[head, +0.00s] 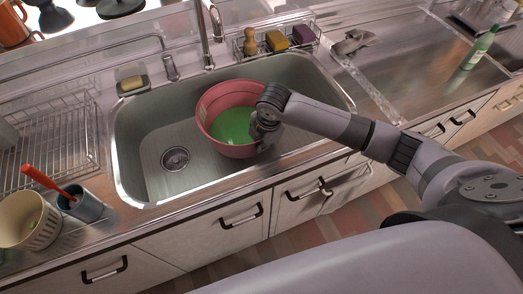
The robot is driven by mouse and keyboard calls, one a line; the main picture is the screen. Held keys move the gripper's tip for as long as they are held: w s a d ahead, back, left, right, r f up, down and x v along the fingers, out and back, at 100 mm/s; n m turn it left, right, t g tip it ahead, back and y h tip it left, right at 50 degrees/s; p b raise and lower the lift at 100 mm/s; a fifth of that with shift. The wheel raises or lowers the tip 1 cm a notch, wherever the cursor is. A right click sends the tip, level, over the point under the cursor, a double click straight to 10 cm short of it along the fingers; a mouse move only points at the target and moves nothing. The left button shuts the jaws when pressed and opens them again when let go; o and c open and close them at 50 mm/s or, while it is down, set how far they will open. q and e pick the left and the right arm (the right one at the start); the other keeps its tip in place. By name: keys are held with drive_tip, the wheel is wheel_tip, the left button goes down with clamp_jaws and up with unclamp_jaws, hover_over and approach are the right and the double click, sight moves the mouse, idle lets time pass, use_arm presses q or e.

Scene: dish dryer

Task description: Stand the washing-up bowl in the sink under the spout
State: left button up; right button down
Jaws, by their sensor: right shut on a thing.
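The washing-up bowl (222,144) is pinkish red with green inside. It is within the steel sink (140,140), right of the drain, roughly upright. I cannot tell whether its base touches the sink floor. The spout (205,40) rises at the sink's back edge, behind the bowl and a little to its left. My right gripper (262,138) is shut on the bowl's right side at the rim; the wrist hides that part of the rim and the fingertips. My left gripper is not in view.
A wire caddy with a brush and sponges (278,38) stands behind the sink. A soap dish (132,84) sits at the back left. A wire rack (60,140), a cup with a red-handled brush (82,205) and a cream pot (28,222) stand left. The sink's left side is clear.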

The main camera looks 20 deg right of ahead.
drive_tip(key=shift+s+x, duration=0.25)
drive_tip(key=shift+x, duration=0.9)
drive_tip(key=shift+s+x, duration=0.25)
drive_tip(key=shift+x, duration=0.9)
drive_tip(key=shift+d+f, duration=0.1)
drive_tip(key=shift+f, duration=0.05)
drive_tip(key=c, duration=1.7)
unclamp_jaws()
drive_tip(key=shift+f, duration=0.1)
drive_tip(key=v, duration=1.2)
drive_tip(key=shift+p, duration=0.35)
drive_tip(key=shift+w, duration=0.1)
